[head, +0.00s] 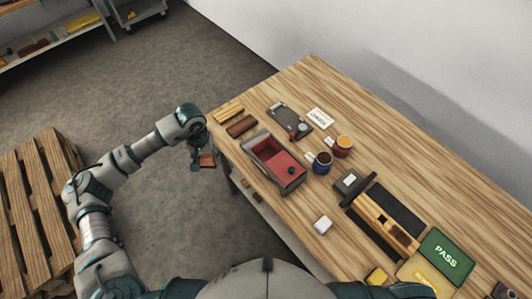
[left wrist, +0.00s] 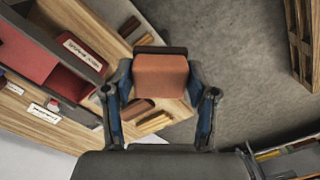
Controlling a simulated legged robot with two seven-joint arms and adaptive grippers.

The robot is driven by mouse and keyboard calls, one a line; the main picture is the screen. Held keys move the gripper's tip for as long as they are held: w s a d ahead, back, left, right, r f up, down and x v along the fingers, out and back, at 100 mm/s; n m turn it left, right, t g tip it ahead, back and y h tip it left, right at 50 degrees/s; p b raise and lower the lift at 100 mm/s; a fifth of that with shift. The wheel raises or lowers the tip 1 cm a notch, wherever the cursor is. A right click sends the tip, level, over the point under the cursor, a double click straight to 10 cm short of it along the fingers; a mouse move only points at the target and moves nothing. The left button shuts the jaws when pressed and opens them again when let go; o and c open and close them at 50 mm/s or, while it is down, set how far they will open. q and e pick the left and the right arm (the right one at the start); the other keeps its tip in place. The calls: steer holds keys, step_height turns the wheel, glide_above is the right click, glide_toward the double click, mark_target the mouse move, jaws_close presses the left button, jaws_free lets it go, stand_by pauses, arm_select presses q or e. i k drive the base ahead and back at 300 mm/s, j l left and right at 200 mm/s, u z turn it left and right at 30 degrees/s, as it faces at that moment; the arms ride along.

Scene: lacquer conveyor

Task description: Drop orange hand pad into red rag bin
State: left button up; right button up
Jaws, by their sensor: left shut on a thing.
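My left gripper (head: 203,156) is shut on the orange hand pad (head: 207,160) and holds it off the table's left edge, over the floor. In the left wrist view the orange pad (left wrist: 160,77) sits between both fingers, with a dark brown strip along its far edge. The red rag bin (head: 264,149) is an open box with a red inside, on the table to the right of my gripper. A small dark thing (head: 291,170) shows at its near end. In the left wrist view the bin (left wrist: 68,82) is at the left, apart from the pad. My right gripper is out of view.
Brown and tan blocks (head: 241,125) lie near the table's left corner, just behind the bin. A blue cup (head: 322,163) and a red cup (head: 343,147) stand right of the bin. A wooden pallet (head: 38,205) is on the floor at left.

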mark_target(268, 155)
steer(key=i+j+z, duration=0.15)
steer(key=j, duration=0.15)
steer(key=i+j+z, duration=0.15)
steer(key=j, duration=0.15)
steer(key=i+j+z, duration=0.15)
steer(key=j, duration=0.15)
steer(key=j+z, duration=0.15)
steer(key=j, duration=0.15)
steer(key=z, duration=1.5)
steer(key=i+j, duration=0.05)
